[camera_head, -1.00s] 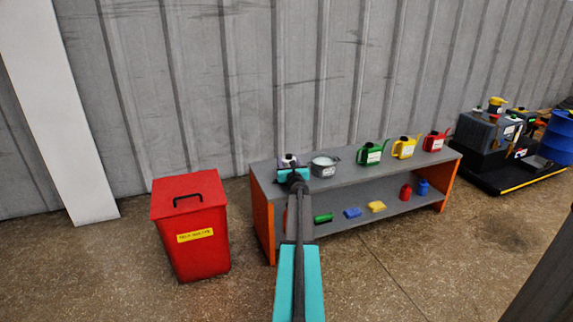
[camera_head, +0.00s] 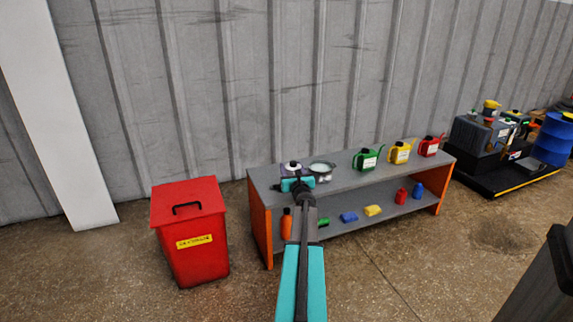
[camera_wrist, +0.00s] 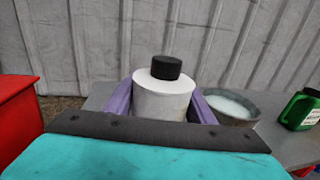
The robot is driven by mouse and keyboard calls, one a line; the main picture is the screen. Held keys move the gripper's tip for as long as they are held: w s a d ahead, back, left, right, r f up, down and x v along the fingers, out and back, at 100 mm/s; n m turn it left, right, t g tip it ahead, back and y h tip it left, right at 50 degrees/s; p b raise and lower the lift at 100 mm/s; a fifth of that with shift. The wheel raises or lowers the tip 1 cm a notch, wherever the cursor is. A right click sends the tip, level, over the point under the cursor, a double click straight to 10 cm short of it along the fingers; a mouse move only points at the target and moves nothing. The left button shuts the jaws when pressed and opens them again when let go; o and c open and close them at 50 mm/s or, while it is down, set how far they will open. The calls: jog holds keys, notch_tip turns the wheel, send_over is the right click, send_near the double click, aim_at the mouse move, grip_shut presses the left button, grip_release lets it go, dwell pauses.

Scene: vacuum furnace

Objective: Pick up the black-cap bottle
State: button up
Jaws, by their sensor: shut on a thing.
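The black-cap bottle (camera_wrist: 163,95) is white with a short black cap, and it stands upright in the wrist view. My gripper (camera_wrist: 160,104) is shut on it, with one purple finger along each side of the bottle. In the head view the bottle (camera_head: 292,166) shows small at the left end of the bench, just beyond my gripper (camera_head: 292,174). The bottle's lower part is hidden behind my gripper, so I cannot tell whether its base touches the bench top.
The grey bench (camera_head: 345,180) carries a metal bowl (camera_head: 322,168) close right of the bottle, then green (camera_head: 366,160), yellow (camera_head: 400,153) and red (camera_head: 429,147) cans. Several small items lie on its lower shelf. A red bin (camera_head: 190,230) stands left. A corrugated wall is behind.

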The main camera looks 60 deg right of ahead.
jog(key=s+d+p+v, duration=0.1)
jog(key=v, duration=0.7)
jog(key=shift+r+p, duration=0.35)
jog(key=shift+r, duration=0.05)
jog(key=w+a+r+n+t+y+p, duration=0.25)
jog(key=w+a+r+y+p, duration=0.4)
jog(key=a, duration=0.55)
jog(key=w+a+r+n+t+y+p, duration=0.1)
jog(key=w+a+r+n+y+p, duration=0.25)
jog(key=w+a+r, duration=0.5)
jog(key=w+a+r+n+t+y+p, duration=0.2)
jog(key=w+a+r+n+y+p, duration=0.45)
jog(key=a, duration=0.75)
jog(key=a+r+n+g+y+p, duration=0.2)
jog(key=a+r+y+p, duration=0.1)
jog(key=a, duration=1)
jog(key=s+a+r+n+g+y+p, duration=0.1)
jog(key=a+r+n+g+y+p, duration=0.2)
jog(key=a+p, duration=0.4)
jog(key=a+r+n+g+y+p, duration=0.2)
jog(key=a+r+y+p, duration=0.3)
jog(key=a, duration=1.5)
jog(key=shift+s+r+n, duration=0.4)
jog(key=shift+r+n, duration=0.05)
jog(key=shift+r, duration=0.45)
